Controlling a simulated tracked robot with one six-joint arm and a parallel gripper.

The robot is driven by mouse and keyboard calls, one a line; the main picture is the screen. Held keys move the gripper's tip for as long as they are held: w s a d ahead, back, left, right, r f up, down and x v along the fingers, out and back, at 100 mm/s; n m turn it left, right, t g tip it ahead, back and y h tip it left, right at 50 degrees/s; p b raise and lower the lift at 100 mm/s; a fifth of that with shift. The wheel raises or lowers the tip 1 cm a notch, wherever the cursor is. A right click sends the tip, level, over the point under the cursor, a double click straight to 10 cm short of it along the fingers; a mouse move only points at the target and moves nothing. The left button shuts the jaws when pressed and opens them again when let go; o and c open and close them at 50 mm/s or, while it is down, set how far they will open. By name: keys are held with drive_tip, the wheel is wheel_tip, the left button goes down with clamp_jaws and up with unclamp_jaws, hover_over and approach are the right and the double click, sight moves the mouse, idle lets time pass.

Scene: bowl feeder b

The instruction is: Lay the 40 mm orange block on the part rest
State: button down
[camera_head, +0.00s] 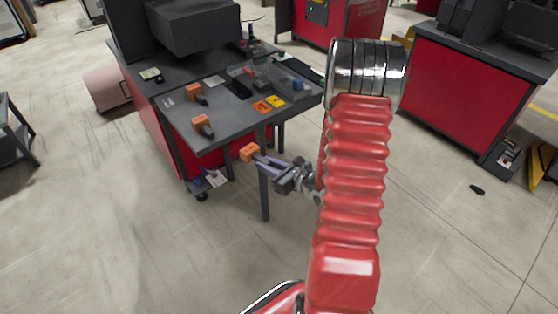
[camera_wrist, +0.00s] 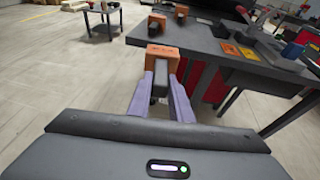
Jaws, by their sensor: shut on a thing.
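My gripper (camera_head: 264,159) is shut on an orange block (camera_head: 249,152) and holds it out over the floor, just off the near edge of the grey table (camera_head: 232,126). In the wrist view the held block (camera_wrist: 163,56) stands beyond the pale purple fingers, with a dark grey piece between them. Two other orange blocks with dark pieces, a nearer one (camera_head: 202,122) and a farther one (camera_head: 194,91), stand on the tabletop. I cannot tell the sizes of the blocks or which thing is the part rest.
An orange plate (camera_head: 261,107) and a yellow plate (camera_head: 276,100) lie near the table's right side, with a blue block (camera_head: 298,85) beyond them. A dark machine (camera_head: 192,24) stands at the back. The near tabletop is mostly bare. A table leg (camera_head: 264,192) stands below the gripper.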

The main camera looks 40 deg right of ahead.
drive_tip(key=w+a+f+n+y, duration=0.1)
drive_tip(key=a+f+n+y, duration=0.1)
drive_tip(key=a, duration=0.9)
drive_tip(key=a+f+n+g+y, duration=0.1)
drive_tip(key=a+f+n+y, duration=0.1)
drive_tip(key=a, duration=0.9)
drive_tip(key=shift+w+g+y, duration=0.3)
drive_tip(key=shift+w, duration=0.05)
drive_tip(key=shift+d, duration=0.15)
